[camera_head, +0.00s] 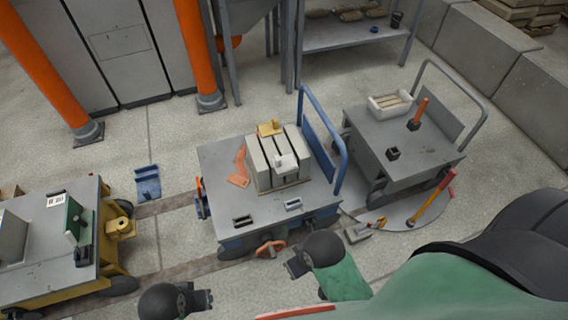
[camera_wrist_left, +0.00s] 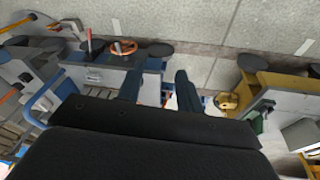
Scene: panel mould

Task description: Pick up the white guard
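The white guard (camera_head: 285,162) appears to be the small white bracket on top of the pale grey panels (camera_head: 264,172), which stand side by side on the blue-framed cart (camera_head: 222,208). My left gripper (camera_head: 206,299) is low in the head view, in front of and well apart from the cart. In the left wrist view its two dark fingers (camera_wrist_left: 158,88) stand apart with nothing held between them. My right gripper (camera_head: 294,267) is near the cart's front edge, below the guard and apart from it; its fingers are too small to judge.
A yellow bracket (camera_head: 270,128) sits behind the panels and an orange bracket (camera_head: 239,168) to their left. The cart's blue handle (camera_head: 342,165) rises at the right. A yellow cart (camera_head: 75,282) stands left, and a grey cart (camera_head: 425,148) right.

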